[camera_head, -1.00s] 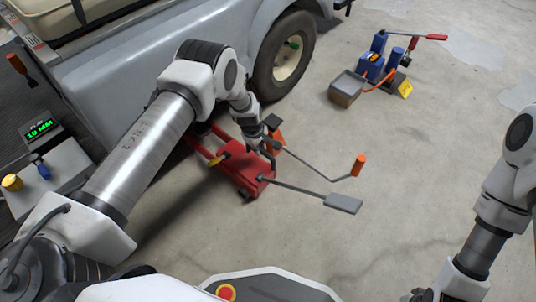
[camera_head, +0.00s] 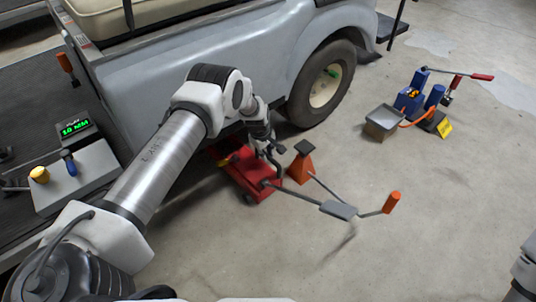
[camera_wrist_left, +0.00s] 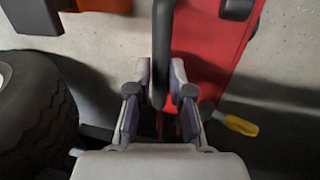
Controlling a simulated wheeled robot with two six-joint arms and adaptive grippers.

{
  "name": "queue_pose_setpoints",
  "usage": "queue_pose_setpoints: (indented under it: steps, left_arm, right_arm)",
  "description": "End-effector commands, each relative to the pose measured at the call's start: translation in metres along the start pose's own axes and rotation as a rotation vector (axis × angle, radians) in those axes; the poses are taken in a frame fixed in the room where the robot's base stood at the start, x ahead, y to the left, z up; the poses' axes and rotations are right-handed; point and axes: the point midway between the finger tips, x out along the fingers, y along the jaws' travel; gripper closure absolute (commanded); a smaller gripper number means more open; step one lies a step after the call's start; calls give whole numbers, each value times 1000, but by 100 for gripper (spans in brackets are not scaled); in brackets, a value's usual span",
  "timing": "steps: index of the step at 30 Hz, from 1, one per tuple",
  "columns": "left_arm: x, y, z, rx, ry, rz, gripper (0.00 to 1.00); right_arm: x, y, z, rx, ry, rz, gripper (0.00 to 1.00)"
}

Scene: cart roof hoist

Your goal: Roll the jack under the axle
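The red floor jack (camera_head: 252,180) stands on the concrete beside the cart, its far end in shadow under the cart's side. A long dark lever with a grey flat end (camera_head: 338,209) sticks out from it to the right. My left gripper (camera_head: 268,148) is over the jack. In the left wrist view my left gripper (camera_wrist_left: 160,92) has its fingers close on both sides of a dark upright bar (camera_wrist_left: 162,45), seemingly the jack's handle. The red jack body (camera_wrist_left: 208,45) lies behind it. The axle is hidden under the cart. My right gripper is out of view; only part of that arm shows.
The cart's rear wheel (camera_head: 322,84) is behind the jack. An orange stand (camera_head: 302,164) stands close to the jack's right, with an orange-gripped rod (camera_head: 393,202) beyond. A blue pump unit (camera_head: 410,98) and grey tray (camera_head: 382,121) are farther right.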

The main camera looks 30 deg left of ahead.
Motion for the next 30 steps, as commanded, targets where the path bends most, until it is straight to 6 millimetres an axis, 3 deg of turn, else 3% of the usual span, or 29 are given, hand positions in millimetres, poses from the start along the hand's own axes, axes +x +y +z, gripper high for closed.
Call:
queue_pose_setpoints:
  steps: [2,13,17,24,30]
  left_arm:
    - [-1,1,-3,-3,4,5,57]
    - [-8,1,-2,-3,1,4,57]
    - [-32,1,-1,-4,0,4,57]
    - [-93,0,-2,-4,1,5,57]
    - [-119,-1,-3,-5,2,3,57]
  right_arm:
    - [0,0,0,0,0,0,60]
    - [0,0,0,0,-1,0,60]
    - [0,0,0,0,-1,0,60]
    - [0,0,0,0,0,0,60]
    - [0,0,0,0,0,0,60]
